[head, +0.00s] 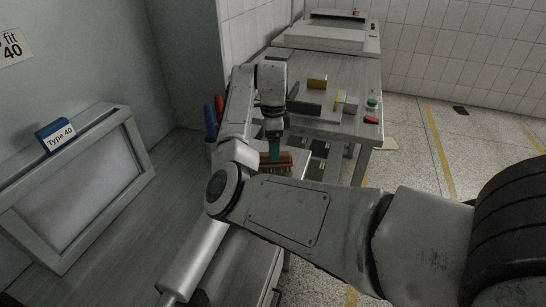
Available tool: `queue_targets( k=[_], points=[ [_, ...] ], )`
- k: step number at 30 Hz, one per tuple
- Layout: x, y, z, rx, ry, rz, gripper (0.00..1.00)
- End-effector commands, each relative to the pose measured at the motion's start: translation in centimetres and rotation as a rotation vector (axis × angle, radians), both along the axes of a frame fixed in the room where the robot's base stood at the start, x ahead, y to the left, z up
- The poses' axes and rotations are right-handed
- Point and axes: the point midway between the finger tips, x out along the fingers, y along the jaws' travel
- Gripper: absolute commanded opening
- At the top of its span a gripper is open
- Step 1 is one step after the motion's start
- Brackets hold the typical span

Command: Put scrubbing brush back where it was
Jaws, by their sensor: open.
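The scrubbing brush (279,168) has a brown back and shows just beyond my arm, at the right end of the grey bench, with its bristles downward. My gripper (273,155) points down right at the brush, with teal fingers at or just above its back. The gripper is open. My forearm hides the area in front of and below the brush, so I cannot tell whether the fingers touch it.
Blue and red handles (214,113) stand in a holder beside my arm. A far table (345,78) holds a yellow block, a red item and a green item.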

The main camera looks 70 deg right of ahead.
Motion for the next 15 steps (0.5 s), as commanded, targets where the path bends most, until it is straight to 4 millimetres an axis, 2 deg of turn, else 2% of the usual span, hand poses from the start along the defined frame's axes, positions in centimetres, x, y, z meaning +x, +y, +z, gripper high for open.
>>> queue_targets(
  k=[6,10,15],
  points=[
    [0.0,-0.1,3.7,-0.003,-0.001,-0.001,0.85],
    [0.0,-0.1,4.9,-0.001,0.000,-0.002,0.85],
    [-0.1,0.0,5.4,0.000,0.001,-0.001,0.85]
  ],
)
